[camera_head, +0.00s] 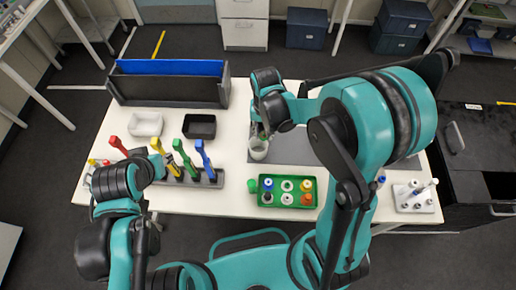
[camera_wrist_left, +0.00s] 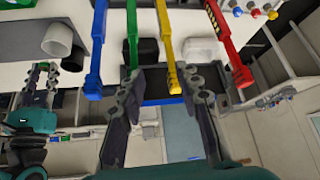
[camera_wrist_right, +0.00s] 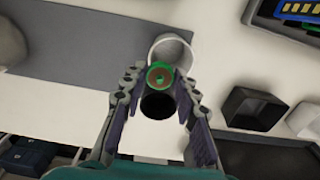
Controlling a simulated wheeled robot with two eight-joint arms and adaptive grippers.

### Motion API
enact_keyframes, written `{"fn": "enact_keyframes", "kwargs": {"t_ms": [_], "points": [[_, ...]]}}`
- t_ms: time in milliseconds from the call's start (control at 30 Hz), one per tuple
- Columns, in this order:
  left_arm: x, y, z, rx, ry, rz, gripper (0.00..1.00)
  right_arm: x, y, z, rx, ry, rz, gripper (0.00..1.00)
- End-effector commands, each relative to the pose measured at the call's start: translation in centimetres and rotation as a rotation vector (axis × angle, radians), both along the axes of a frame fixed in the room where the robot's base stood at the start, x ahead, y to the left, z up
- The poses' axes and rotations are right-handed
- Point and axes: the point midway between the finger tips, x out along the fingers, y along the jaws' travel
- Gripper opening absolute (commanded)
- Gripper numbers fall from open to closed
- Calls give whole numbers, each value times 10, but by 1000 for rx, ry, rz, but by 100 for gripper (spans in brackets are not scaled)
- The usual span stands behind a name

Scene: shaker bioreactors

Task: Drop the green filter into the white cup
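The white cup (camera_head: 258,151) stands on the white table at the left edge of a grey mat. It also shows in the right wrist view (camera_wrist_right: 181,50). My left gripper (camera_wrist_left: 162,78) is open and empty, near the row of coloured handles.
A green tray (camera_head: 265,203) with blue, white and orange pieces lies in front of the cup. A rack (camera_head: 207,182) with coloured handles stands left. White (camera_head: 146,124) and black (camera_head: 199,126) bins and a dark box (camera_head: 165,92) are behind. A white tube rack (camera_head: 417,203) stands right.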

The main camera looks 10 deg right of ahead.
Motion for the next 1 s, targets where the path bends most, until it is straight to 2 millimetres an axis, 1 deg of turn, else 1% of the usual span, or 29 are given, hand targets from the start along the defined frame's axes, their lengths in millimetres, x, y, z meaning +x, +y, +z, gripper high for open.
{"fn": "enact_keyframes", "kwargs": {"t_ms": [33,67,333,467,567,800,900,1000], "points": [[0,0,0,0,0,0,34,0,0,0,0,0,0,48],[0,0,0,0,0,0,34,0,0,0,0,0,0,51],[0,0,0,0,0,0,34,0,0,0,0,0,0,51],[0,0,0,0,0,0,34,0,0,8,0,0,0,51],[0,0,0,0,0,0,34,0,0,24,0,0,0,51],[0,0,0,0,0,0,34,0,0,76,0,0,0,51],[0,0,0,0,0,0,34,-1,0,95,0,0,0,51],[0,0,0,0,0,0,34,0,0,108,0,0,0,51]]}}
